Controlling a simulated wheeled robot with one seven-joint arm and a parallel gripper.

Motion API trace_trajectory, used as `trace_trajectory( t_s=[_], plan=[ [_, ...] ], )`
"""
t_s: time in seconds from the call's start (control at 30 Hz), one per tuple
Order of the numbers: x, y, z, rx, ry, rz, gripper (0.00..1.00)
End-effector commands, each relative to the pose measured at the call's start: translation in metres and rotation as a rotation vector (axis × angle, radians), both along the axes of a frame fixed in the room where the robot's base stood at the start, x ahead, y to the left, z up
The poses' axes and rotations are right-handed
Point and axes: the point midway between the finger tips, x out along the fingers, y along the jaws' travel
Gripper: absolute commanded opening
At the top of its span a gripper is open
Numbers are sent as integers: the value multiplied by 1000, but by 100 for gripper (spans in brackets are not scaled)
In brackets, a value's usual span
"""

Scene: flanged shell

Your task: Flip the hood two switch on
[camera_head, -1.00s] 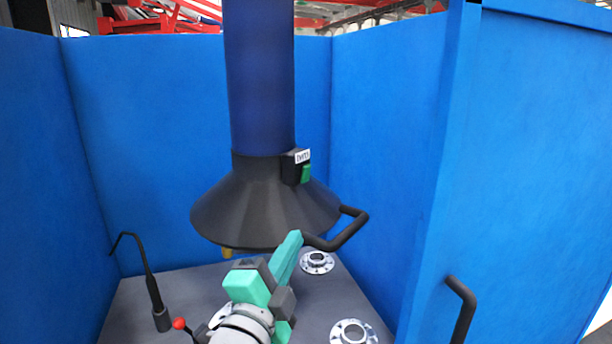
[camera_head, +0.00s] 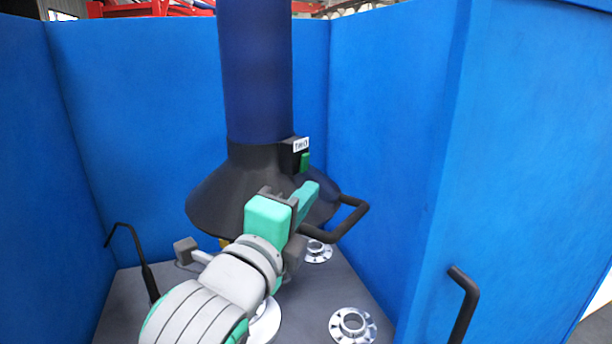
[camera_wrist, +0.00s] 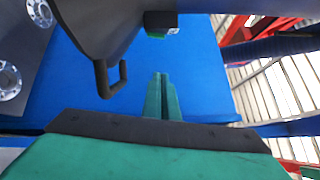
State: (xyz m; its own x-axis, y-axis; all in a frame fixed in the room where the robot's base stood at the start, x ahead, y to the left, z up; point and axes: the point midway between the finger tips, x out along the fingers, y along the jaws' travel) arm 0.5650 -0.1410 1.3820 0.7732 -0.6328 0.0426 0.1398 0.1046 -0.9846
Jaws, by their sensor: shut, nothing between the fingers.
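The hood (camera_head: 228,182) is a dark cone under a thick dark blue duct. Its switch (camera_head: 305,162) is a green rocker on a black box at the cone's top right, under a white label (camera_head: 301,145) that seems to read "TWO". My gripper (camera_head: 312,188) is shut and empty, with its green fingertips just below the switch in the head view. In the wrist view my gripper (camera_wrist: 163,80) points up, and the switch box (camera_wrist: 160,20) with its green rocker (camera_wrist: 156,36) lies beyond the tips, apart from them. The rocker's exact tilt is too small to tell.
A black handle (camera_head: 345,222) sticks out from the hood's right rim, close to my gripper. Metal flanges (camera_head: 352,326) lie on the grey table (camera_head: 384,318). Blue walls (camera_head: 120,120) enclose the place.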

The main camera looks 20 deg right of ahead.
Motion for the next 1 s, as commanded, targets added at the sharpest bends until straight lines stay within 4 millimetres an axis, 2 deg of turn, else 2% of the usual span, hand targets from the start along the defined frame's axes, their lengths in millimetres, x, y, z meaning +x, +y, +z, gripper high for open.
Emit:
trace_trajectory(
  t_s=[0.17, 0.57, 0.8, 1.0],
  plan=[
    [17, -16, 0, 1, 4, -4, 0],
    [75, -61, 3, 0, 4, -1, 0],
    [99, -41, 9, -1, 2, 3, 0],
    [106, -36, 11, 0, 1, 1, 0]
  ],
)
